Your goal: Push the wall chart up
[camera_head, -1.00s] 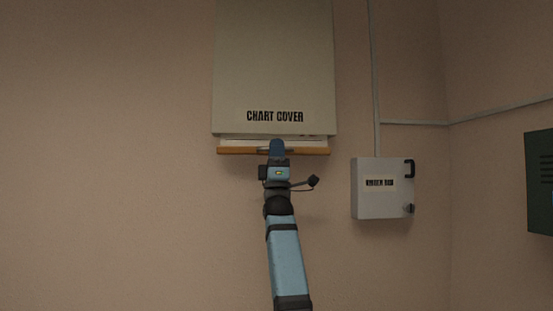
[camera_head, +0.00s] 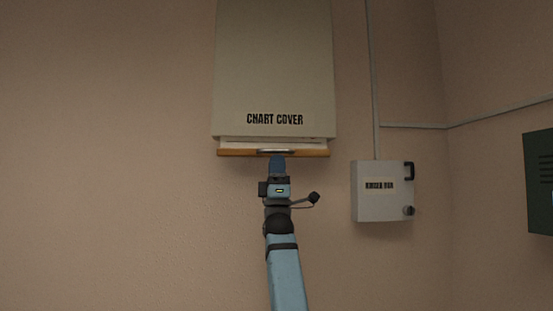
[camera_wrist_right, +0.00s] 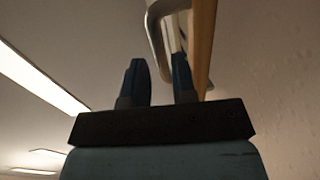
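The wall chart is nearly all hidden behind the pale cover marked "CHART COVER" (camera_head: 273,75). Only a thin white strip (camera_head: 235,140) shows under the cover. Its wooden bottom bar (camera_head: 233,153) hangs just below, with a metal handle (camera_head: 275,151) at its middle. My right gripper (camera_head: 278,157) points up from below at the handle. In the right wrist view its two fingers stand apart, with a gap between them (camera_wrist_right: 159,68). The handle (camera_wrist_right: 157,40) and the bar (camera_wrist_right: 202,40) are beyond the right-hand finger; I cannot tell whether they touch. My left gripper is out of view.
A grey-white box (camera_head: 381,192) with a dark handle hangs on the wall right of my arm. A conduit (camera_head: 371,80) runs above it. A dark green cabinet (camera_head: 539,180) is at the right edge. The wall to the left is bare.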

